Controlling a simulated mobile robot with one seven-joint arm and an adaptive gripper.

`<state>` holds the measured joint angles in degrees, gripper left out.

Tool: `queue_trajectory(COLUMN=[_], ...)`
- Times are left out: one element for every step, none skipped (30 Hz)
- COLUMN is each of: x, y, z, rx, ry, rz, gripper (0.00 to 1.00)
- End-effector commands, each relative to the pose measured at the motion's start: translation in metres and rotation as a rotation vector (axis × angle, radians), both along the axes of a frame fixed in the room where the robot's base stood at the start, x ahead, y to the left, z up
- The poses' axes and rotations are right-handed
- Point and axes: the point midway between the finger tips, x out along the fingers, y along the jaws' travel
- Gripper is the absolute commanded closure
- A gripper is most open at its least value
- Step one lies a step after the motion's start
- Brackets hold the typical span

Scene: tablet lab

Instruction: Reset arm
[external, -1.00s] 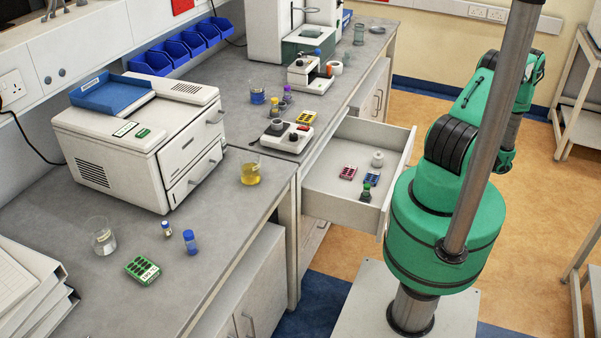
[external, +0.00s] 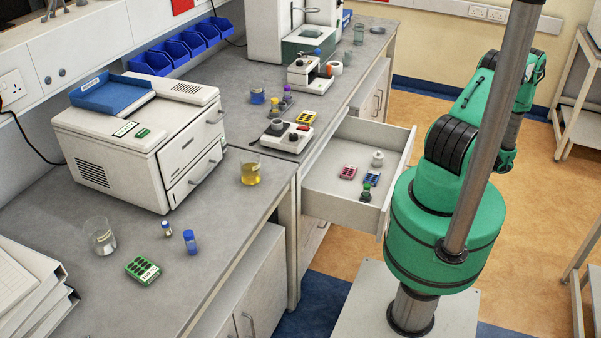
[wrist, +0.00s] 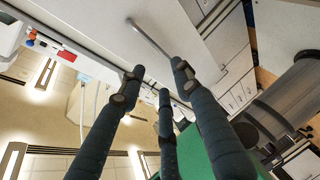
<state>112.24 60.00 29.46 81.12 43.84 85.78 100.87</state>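My green arm (external: 440,185) stands beside the open drawer in the external view. It is folded, and the grey vertical column crosses in front of part of it. My gripper cannot be made out in the external view. In the wrist view my gripper (wrist: 160,78) has dark, ribbed fingers spread apart, with nothing held between them. The wrist view is tilted and looks across the room past cabinets.
An open drawer (external: 328,205) with small racks and bottles juts out close to my arm. The grey bench (external: 215,255) carries a white machine (external: 140,140), a yellow beaker (external: 250,173) and a green rack (external: 142,270). Orange floor (external: 550,215) is clear at right.

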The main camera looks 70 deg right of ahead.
Motion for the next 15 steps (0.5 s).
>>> queue_trajectory(x=[0.001, 0.003, 0.005, 0.007, 0.01, 0.014, 0.018, 0.022, 0.028, 0.034, 0.039, 0.047, 0.054, 0.061, 0.07], y=[-0.001, -0.002, -0.003, -0.004, -0.005, -0.006, -0.008, -0.009, -0.012, -0.013, -0.015, -0.017, -0.018, -0.018, -0.02], z=[0.002, 0.004, 0.006, 0.009, 0.012, 0.017, 0.022, 0.026, 0.034, 0.039, 0.046, 0.055, 0.063, 0.07, 0.08], rx=[-0.007, -0.012, -0.021, -0.031, -0.041, -0.057, -0.073, -0.09, -0.116, -0.137, -0.159, -0.192, -0.217, -0.243, -0.279], ry=[0.001, 0.002, 0.004, 0.004, 0.006, 0.009, 0.01, 0.012, 0.015, 0.016, 0.018, 0.018, 0.019, 0.018, 0.019], rz=[0.007, 0.012, 0.022, 0.032, 0.044, 0.061, 0.076, 0.095, 0.121, 0.144, 0.168, 0.202, 0.228, 0.257, 0.296], gripper=[0.67, 0.67, 0.67, 0.67, 0.67, 0.67, 0.67, 0.67, 0.67, 0.67, 0.67, 0.67, 0.67, 0.67, 0.67])
